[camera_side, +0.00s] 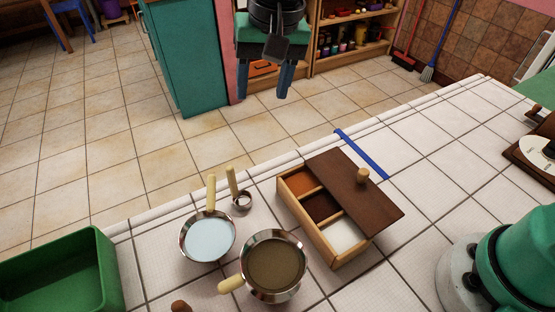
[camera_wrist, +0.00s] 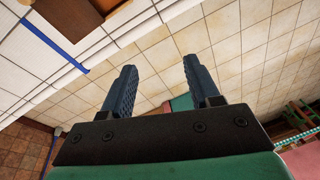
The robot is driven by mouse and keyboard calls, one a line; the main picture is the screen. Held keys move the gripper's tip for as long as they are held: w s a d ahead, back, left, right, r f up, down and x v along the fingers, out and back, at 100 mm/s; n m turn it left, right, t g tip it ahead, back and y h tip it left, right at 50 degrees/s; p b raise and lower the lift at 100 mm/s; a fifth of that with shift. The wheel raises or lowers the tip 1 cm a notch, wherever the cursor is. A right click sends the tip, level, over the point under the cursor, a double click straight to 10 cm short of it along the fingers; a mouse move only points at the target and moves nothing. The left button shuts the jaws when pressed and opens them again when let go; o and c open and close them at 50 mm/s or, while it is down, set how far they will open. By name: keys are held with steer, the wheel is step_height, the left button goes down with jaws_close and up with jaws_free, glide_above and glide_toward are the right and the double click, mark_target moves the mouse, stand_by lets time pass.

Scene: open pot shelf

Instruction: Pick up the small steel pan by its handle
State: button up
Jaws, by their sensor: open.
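Three round steel pans with pale yellow handles stand on the white tiled counter in the side view. The smallest pan (camera_side: 243,201) is at the back, its handle (camera_side: 232,181) pointing up and away from the counter's front. Beside it on the left is a mid-sized pan (camera_side: 208,237) with pale blue contents. The largest pan (camera_side: 273,265), with brown contents, is in front. My gripper (camera_side: 265,87) is open and empty, far above and behind the pans, over the floor side. In the wrist view, my gripper (camera_wrist: 159,75) shows two spread fingers; no pan shows there.
A wooden compartment box (camera_side: 323,205) with a brown lid lies partly open right of the pans. A green bin (camera_side: 62,273) stands at left. A blue strip (camera_side: 361,154) lies near the counter's back edge. A brown knob (camera_side: 181,307) shows at the bottom.

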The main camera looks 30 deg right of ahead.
steer(key=m+g+h, duration=0.1)
steer(key=m+g, duration=0.1)
glide_above(210, 192)
step_height(210, 192, down, 3)
steer(key=f, duration=0.7)
steer(key=shift+w, duration=0.25)
steer(key=f, duration=0.5)
steer(key=shift+s+f, duration=0.1)
steer(key=shift+s, duration=0.2)
jaws_close()
